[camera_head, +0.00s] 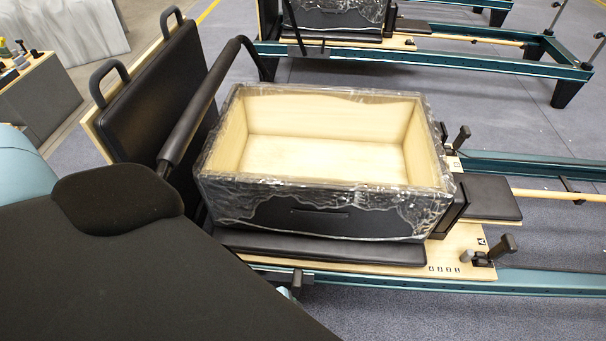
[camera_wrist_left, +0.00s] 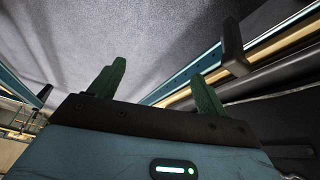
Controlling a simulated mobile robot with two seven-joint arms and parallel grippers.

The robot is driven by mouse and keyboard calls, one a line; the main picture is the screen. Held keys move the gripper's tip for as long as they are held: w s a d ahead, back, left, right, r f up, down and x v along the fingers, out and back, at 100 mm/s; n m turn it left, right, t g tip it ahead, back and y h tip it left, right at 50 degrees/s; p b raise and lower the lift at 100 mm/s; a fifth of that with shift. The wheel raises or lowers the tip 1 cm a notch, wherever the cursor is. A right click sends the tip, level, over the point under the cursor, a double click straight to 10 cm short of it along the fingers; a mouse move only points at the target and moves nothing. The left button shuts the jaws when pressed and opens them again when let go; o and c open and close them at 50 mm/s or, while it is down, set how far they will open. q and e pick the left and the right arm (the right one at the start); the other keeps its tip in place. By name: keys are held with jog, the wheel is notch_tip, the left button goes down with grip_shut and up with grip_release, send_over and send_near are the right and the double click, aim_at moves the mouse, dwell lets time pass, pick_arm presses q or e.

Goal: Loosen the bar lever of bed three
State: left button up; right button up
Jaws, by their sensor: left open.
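A bed with a teal frame and a black padded bar (camera_head: 203,100) fills the middle of the head view. A small dark fitting with a pale end (camera_head: 297,283) sits on its near rail, below the bar; I cannot tell for sure whether it is the bar lever. In the left wrist view my left gripper (camera_wrist_left: 158,72) is open, its two green fingers apart with nothing between them. A black upright piece (camera_wrist_left: 234,48) stands by a rail beyond the right finger, apart from it. My left gripper is hidden in the head view, and my right gripper is in neither view.
A plastic-wrapped open box (camera_head: 325,210) sits on the bed's carriage. Black handles stand at the carriage's right end, one at the near side (camera_head: 502,247). Another bed (camera_head: 450,58) lies behind. Grey floor (camera_head: 560,120) is clear between the beds.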

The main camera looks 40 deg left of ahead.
pick_arm(q)
jog(key=w+a+f+m+g+y+b, duration=0.2)
jog(key=w+a+f+m+b, duration=0.15)
jog(key=w, duration=0.35)
jog(key=g+y+b, duration=0.1)
jog(key=b, duration=0.2)
send_over(297, 278)
jog(key=shift+s+d+r, duration=0.1)
jog(key=shift+d+r, duration=0.1)
jog(key=shift+r, duration=0.25)
jog(key=shift+a+r+m, duration=0.15)
jog(key=shift+m, duration=0.1)
notch_tip(297, 278, down, 6)
jog(key=shift+f+b, duration=0.15)
jog(key=shift+b, duration=0.7)
jog(key=shift+f, duration=0.75)
jog(key=c, duration=1.4)
